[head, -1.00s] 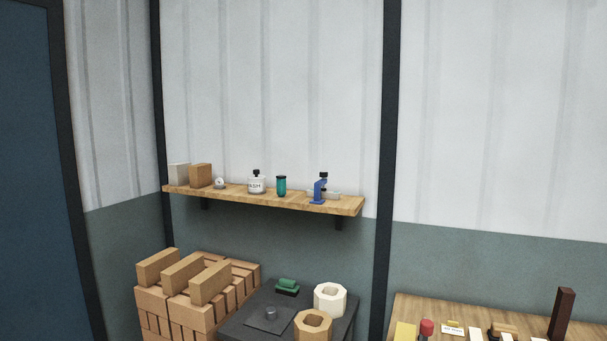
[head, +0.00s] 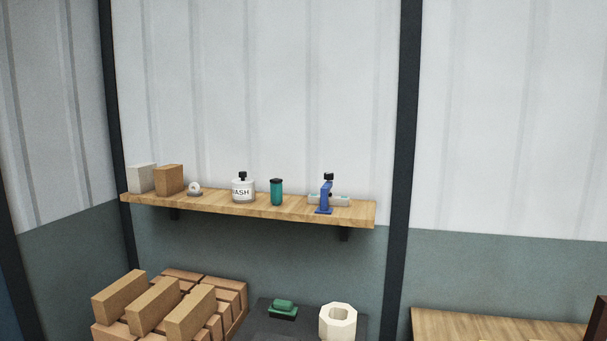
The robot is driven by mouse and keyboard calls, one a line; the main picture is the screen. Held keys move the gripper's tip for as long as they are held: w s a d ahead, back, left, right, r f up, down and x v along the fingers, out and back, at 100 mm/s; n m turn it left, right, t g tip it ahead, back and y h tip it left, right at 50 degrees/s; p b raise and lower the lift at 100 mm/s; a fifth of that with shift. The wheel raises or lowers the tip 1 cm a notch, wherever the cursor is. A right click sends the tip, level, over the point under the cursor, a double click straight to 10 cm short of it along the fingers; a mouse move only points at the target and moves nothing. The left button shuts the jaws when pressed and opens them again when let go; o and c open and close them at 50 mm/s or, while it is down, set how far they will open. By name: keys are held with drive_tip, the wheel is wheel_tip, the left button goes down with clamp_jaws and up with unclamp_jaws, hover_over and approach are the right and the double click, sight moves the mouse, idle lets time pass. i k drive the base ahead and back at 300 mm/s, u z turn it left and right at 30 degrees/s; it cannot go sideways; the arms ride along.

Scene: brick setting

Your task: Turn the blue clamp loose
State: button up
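The blue clamp (head: 325,197) stands upright near the right end of the wooden wall shelf (head: 230,208). It has a black knob (head: 328,176) on top. A pale grey tray-like piece (head: 343,200) sits right behind or beside it; I cannot tell whether they touch. My gripper does not show in the head view.
On the shelf stand a teal bottle (head: 276,192), a white wash jar (head: 243,189), a small round gauge (head: 195,189) and two blocks (head: 168,180). Below are stacked bricks (head: 165,305), a dark stand (head: 268,325) with a cream octagonal ring (head: 338,322), and a wooden table (head: 480,325).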

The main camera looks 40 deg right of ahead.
sight(329, 176)
drive_tip(key=z, duration=0.05)
drive_tip(key=i, duration=1.2)
drive_tip(key=z, duration=1.8)
drive_tip(key=k, duration=0.1)
drive_tip(key=u, duration=2.8)
drive_tip(key=i, duration=0.6)
drive_tip(key=u, duration=0.2)
drive_tip(key=k, duration=0.25)
